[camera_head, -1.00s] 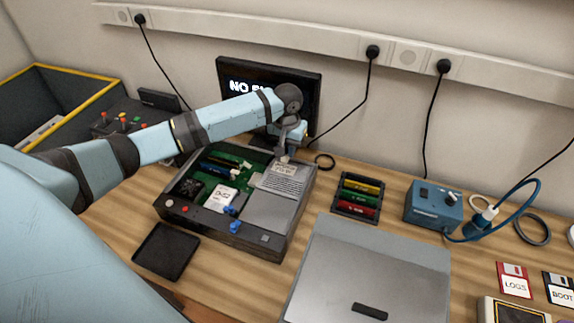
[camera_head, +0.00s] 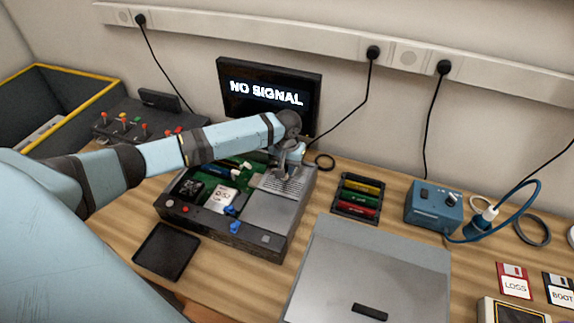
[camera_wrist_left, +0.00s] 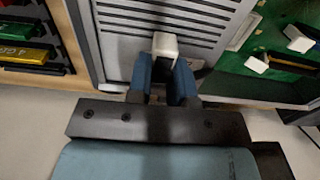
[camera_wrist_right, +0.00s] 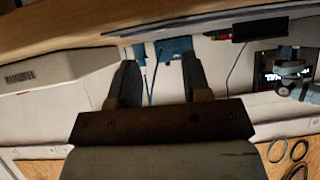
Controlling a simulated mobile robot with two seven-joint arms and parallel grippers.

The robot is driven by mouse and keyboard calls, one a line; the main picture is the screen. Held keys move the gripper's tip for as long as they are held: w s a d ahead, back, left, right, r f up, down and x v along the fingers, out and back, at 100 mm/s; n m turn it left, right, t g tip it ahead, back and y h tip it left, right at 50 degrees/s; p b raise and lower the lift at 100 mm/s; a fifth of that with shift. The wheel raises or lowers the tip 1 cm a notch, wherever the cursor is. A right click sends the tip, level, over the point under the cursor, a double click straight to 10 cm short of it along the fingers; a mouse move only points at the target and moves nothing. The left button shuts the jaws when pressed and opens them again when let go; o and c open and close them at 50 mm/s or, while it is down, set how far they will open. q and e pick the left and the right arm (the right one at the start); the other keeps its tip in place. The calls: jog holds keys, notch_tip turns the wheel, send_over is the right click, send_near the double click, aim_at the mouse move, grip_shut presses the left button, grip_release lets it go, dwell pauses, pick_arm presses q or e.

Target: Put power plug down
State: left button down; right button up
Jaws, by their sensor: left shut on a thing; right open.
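The white power plug (camera_wrist_left: 165,45) is held between the blue fingertips of my left gripper (camera_wrist_left: 167,72) in the left wrist view. It is over the grey slatted top of the power supply (camera_wrist_left: 112,32); I cannot tell whether it touches that surface. In the head view my left gripper (camera_head: 287,172) reaches down over the power supply (camera_head: 268,213), in the back right part of the open computer case (camera_head: 255,247). The plug is hard to make out there. My right gripper (camera_wrist_right: 160,78) is open and empty in the right wrist view and not in the head view.
The green board (camera_head: 212,172) with connectors lies left of the power supply. A monitor (camera_head: 268,90) stands behind the case. A black tray (camera_head: 167,251), a rack of coloured modules (camera_head: 357,196), a grey panel (camera_head: 372,262) and a blue box (camera_head: 433,205) surround it. Bare table shows between them.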

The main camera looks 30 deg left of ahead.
pick_arm(q)
jog(key=shift+f, duration=0.4)
pick_arm(e)
jog(key=shift+r, duration=0.15)
pick_arm(q)
jog(key=c, duration=1)
grip_release()
jog(key=shift+c, duration=0.2)
jog(key=shift+r, duration=0.3)
pick_arm(e)
jog(key=shift+f, duration=0.25)
pick_arm(q)
notch_tip(320, 180, up, 13)
jog(key=shift+f, duration=0.15)
jog(key=shift+f, duration=0.1)
